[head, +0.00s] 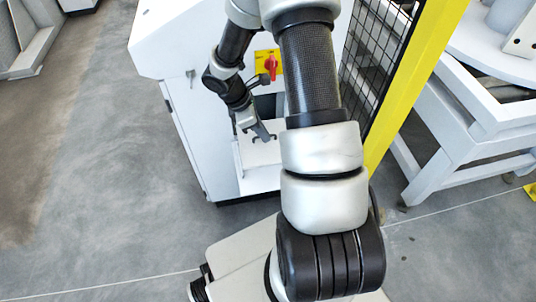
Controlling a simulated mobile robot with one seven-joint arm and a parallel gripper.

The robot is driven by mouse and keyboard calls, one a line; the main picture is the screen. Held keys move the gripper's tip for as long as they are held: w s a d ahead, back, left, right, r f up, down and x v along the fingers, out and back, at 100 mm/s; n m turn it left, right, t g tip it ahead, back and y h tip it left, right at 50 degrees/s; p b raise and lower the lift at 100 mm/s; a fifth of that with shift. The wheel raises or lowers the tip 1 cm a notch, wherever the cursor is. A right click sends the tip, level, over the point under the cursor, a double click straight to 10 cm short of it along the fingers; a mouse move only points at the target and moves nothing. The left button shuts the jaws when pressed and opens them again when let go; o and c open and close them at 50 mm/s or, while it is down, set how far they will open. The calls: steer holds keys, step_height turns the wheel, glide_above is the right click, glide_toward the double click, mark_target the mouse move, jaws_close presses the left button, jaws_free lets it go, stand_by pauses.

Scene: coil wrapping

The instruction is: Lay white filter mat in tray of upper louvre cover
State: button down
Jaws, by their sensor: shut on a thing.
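My gripper (259,131) is at the front of a white cabinet (178,68), small in the picture and pointing down. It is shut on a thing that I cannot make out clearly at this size. Just below and behind it is a white panel-like surface (259,160) with small dark fittings near its edges. I cannot tell whether this is a louvre cover, its tray or the white filter mat. My own arm hides the right part of this area.
A red rotary switch on a yellow plate (269,64) is just above my gripper. A yellow post (412,84) with black mesh fencing (373,45) stands to the right. A white machine frame (450,150) is beyond it. The grey floor (110,160) at left is clear.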

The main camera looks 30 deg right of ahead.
mark_target(249, 143)
step_height(249, 143, down, 10)
steer(key=b, duration=0.3)
steer(key=shift+f, duration=0.15)
steer(key=shift+f, duration=0.1)
steer(key=c, duration=1.9)
jaws_free()
steer(key=p+v, duration=0.3)
steer(key=v, duration=0.9)
steer(key=shift+d, duration=0.1)
